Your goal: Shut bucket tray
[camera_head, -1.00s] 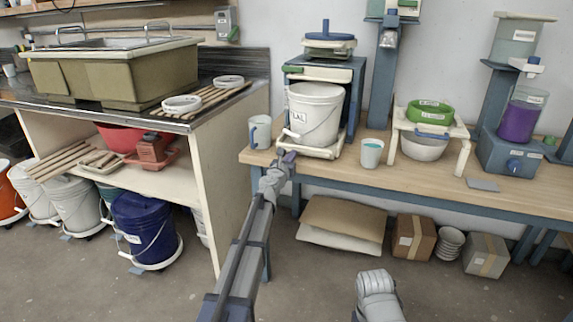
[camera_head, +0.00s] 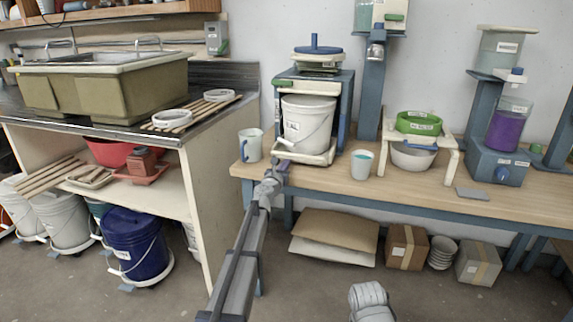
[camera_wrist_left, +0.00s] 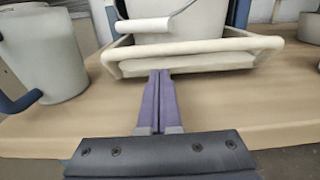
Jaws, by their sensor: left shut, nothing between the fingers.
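The bucket tray (camera_head: 318,158) is a cream tray with a raised front rail, low in a blue and cream stand (camera_head: 343,112) on the wooden bench. A white bucket (camera_head: 305,120) with a label and wire handle stands on it. The tray front shows across the top of the left wrist view (camera_wrist_left: 205,50). My left gripper (camera_head: 280,165) is shut and empty, at the tray's front left in the head view. In the left wrist view its purple fingertips (camera_wrist_left: 158,74) are right against or just under the front rail; contact is unclear.
A blue-handled mug (camera_head: 250,146) stands left of the tray, a teal-filled cup (camera_head: 361,166) right of it. A cream rack (camera_head: 451,160) holds green and white bowls. The bench top (camera_head: 420,184) in front is mostly clear. A sink cabinet (camera_head: 213,170) stands at left.

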